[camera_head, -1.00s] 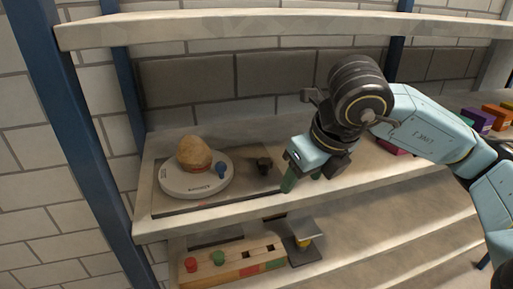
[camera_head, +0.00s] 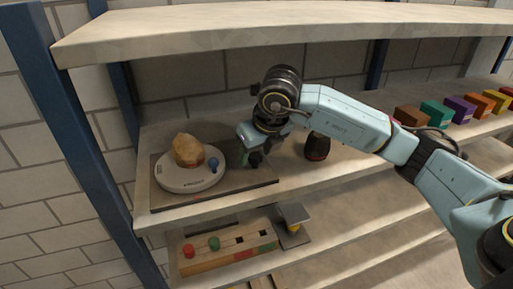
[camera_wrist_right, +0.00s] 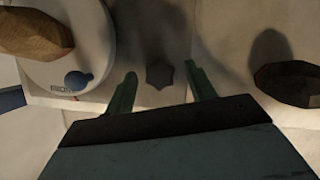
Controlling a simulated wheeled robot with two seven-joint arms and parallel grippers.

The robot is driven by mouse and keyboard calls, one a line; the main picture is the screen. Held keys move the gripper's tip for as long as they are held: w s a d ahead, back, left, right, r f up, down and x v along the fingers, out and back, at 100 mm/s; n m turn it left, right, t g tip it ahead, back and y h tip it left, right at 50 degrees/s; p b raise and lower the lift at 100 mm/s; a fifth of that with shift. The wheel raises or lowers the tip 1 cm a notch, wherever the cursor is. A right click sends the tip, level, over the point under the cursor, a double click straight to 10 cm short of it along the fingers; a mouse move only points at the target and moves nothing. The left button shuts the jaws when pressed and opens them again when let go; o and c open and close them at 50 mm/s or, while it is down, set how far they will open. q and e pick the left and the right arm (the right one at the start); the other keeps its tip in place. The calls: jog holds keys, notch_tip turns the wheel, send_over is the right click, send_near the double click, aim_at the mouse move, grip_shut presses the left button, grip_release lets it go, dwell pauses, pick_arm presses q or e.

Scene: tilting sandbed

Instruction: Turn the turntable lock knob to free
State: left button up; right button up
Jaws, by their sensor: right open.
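The turntable (camera_head: 178,184) is a white round disc on a grey base plate at the left of the middle shelf. A brown rock-like lump (camera_head: 186,150) sits on it, beside a small blue knob (camera_head: 213,165). The dark lobed lock knob (camera_wrist_right: 160,74) stands on the base plate right of the disc. My right gripper (camera_head: 254,157) is open over it. In the wrist view the green fingertips (camera_wrist_right: 160,71) lie on either side of the lock knob with gaps; whether they reach down to its height is unclear. My left gripper is out of view.
A dark rounded object with a red band (camera_head: 317,147) stands on the shelf right of my gripper. Colored blocks (camera_head: 462,109) line the shelf at far right. A wooden peg box (camera_head: 215,262) is on the shelf below. The upper shelf (camera_head: 290,30) overhangs.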

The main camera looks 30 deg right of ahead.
jog(key=c, duration=1)
jog(key=shift+o, duration=0.2)
